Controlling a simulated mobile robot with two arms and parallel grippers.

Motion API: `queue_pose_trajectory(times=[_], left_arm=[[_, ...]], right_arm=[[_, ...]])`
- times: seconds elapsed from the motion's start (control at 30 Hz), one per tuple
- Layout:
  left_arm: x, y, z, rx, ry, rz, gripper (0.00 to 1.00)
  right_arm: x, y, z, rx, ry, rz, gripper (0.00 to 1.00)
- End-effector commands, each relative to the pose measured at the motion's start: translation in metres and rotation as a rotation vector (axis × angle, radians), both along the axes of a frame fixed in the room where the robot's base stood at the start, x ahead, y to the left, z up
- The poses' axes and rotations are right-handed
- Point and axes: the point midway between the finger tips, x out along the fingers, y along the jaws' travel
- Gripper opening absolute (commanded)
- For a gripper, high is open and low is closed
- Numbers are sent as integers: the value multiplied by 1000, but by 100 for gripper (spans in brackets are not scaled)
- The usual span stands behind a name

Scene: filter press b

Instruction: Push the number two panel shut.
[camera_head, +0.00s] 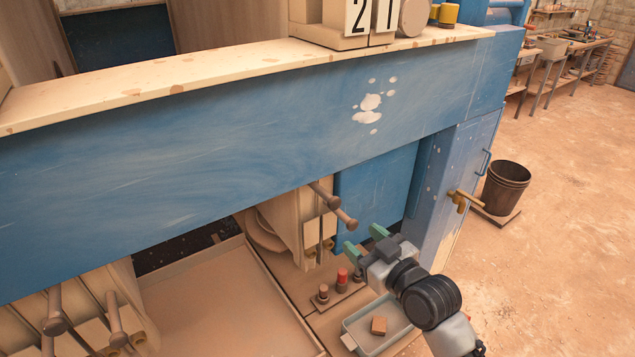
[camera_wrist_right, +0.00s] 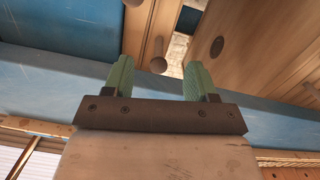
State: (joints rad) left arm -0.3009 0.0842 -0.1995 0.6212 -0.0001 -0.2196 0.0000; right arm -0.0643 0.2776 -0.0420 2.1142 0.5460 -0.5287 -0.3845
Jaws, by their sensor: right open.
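My right gripper (camera_head: 364,240) is open, just right of a cream press plate (camera_head: 285,226) under the blue beam. Rods with round knobs (camera_head: 346,219) stick out from this plate toward the gripper. In the right wrist view the two green fingers of the gripper (camera_wrist_right: 159,68) stand apart, and a knobbed rod (camera_wrist_right: 158,64) shows between them; I cannot tell if they touch it. More cream plates with similar rods (camera_head: 58,318) stand at the lower left. A "2" sign (camera_head: 358,14) and a "1" sign stand on the beam. I see no number on the plates. My left gripper is out of view.
The long blue beam (camera_head: 220,140) crosses above the plates. A blue cabinet (camera_head: 455,190) with a tap (camera_head: 463,199) stands to the right.

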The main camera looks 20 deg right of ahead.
Motion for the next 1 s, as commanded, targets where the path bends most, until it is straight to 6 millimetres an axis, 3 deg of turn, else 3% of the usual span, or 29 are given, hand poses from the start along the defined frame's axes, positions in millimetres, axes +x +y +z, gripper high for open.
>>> queue_pose_trajectory(times=[0.03,0.1,0.2,0.7,1.0], left_arm=[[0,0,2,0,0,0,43],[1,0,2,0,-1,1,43],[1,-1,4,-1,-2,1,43],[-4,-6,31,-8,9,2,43],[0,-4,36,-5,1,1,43]], right_arm=[[-4,2,18,-4,-34,13,57],[-7,5,32,-5,-62,26,57],[-6,8,40,-5,-76,32,57],[72,36,41,-5,-74,31,57],[92,43,38,-5,-74,31,57]])
